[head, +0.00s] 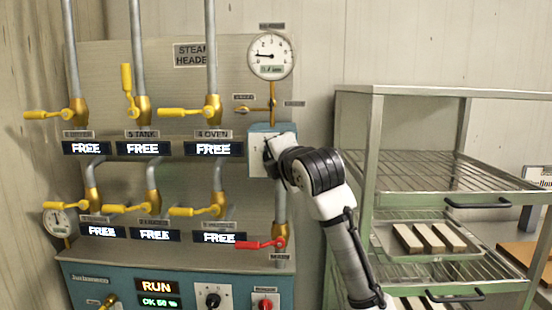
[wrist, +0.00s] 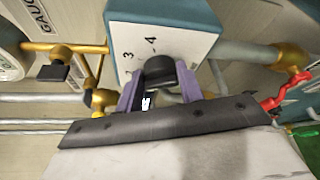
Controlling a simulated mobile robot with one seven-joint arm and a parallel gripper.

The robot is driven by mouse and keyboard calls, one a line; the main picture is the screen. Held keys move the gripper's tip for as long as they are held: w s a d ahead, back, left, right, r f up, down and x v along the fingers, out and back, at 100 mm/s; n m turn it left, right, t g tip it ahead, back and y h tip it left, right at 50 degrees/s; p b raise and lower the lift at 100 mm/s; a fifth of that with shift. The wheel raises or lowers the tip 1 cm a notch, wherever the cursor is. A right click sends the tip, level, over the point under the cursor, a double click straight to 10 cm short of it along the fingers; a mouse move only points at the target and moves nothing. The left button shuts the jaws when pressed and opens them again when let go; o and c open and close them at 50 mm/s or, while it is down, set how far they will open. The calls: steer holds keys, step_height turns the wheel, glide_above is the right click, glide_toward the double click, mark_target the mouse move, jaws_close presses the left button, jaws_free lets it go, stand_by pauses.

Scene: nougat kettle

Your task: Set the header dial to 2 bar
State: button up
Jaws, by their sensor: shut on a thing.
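The header dial's blue box (head: 259,128) has a white numbered face and sits on the pipe below the steam header gauge (head: 271,56). My gripper (head: 272,157) is at the face and hides most of it. In the wrist view the dark dial knob (wrist: 160,72) lies between my purple-grey fingers (wrist: 158,95), which are shut on it. The numbers 3 and 4 show on the white face (wrist: 140,47) beyond the knob. The knob's pointer is not visible. The gauge needle points left; its small readout is too blurred to read.
Yellow valve levers (head: 187,112) and several displays reading FREE fill the panel at left. A red lever (head: 260,244) is below the dial. A metal rack (head: 450,92) with trays stands close right of my arm. A brass pipe and small black-handled valve (wrist: 60,62) are beside the box.

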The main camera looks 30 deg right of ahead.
steer(key=o, duration=1)
steer(key=b+v, duration=0.4)
steer(key=v, duration=1)
steer(key=shift+w, duration=0.15)
